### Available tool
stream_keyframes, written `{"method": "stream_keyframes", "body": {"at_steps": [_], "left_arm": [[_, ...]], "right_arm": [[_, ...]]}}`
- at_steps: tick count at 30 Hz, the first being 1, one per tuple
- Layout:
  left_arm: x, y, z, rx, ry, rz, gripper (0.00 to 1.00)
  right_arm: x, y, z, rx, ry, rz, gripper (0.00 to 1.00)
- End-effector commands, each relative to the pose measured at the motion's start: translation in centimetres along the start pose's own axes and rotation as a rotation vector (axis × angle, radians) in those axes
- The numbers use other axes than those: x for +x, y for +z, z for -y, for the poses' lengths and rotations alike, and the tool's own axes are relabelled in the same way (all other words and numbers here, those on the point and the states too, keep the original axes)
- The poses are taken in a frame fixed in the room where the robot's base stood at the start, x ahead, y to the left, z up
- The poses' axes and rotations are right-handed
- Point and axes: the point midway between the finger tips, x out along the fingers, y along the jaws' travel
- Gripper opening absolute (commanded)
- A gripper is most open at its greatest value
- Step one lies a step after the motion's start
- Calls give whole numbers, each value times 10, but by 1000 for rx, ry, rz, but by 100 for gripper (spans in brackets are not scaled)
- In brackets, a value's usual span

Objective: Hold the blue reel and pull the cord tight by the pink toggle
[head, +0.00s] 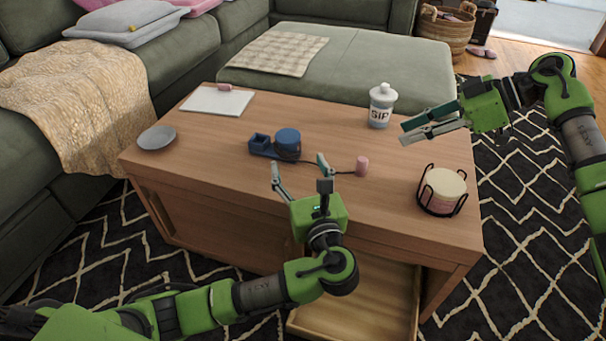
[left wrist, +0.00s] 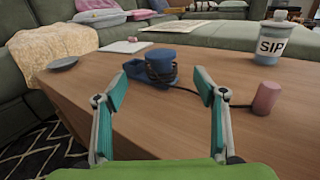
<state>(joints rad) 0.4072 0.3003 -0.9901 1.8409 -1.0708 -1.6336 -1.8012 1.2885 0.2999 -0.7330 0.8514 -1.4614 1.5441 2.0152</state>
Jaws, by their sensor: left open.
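The blue reel (head: 288,141) stands on the wooden coffee table, joined to a blue base with a square holder (head: 260,145). A dark cord (head: 340,172) runs from it to the right, to the pink toggle (head: 362,166) standing on the table. My left gripper (head: 298,170) is open, in front of the reel and not touching it. In the left wrist view the reel (left wrist: 161,63) shows beyond the open fingers, and the toggle (left wrist: 266,97) is right of them. My right gripper (head: 402,132) is above the table's right side, its fingers slightly apart and empty.
A white SIP bottle (head: 382,106) stands behind the toggle, near my right gripper. A black wire holder (head: 430,198) with round coasters is at the right front. A grey dish (head: 157,137) and a white notepad (head: 217,101) are at the left. An open drawer (head: 365,305) juts out below.

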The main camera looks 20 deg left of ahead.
Motion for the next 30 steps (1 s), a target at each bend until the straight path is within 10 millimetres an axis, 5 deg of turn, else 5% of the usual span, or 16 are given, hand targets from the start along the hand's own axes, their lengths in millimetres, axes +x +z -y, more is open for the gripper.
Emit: {"method": "stream_keyframes", "body": {"at_steps": [15,30], "left_arm": [[96,1,0,-1,1,2,64],[112,0,0,-3,-1,0,64]], "right_arm": [[0,0,0,0,0,0,28],[0,0,0,0,0,0,28]]}}
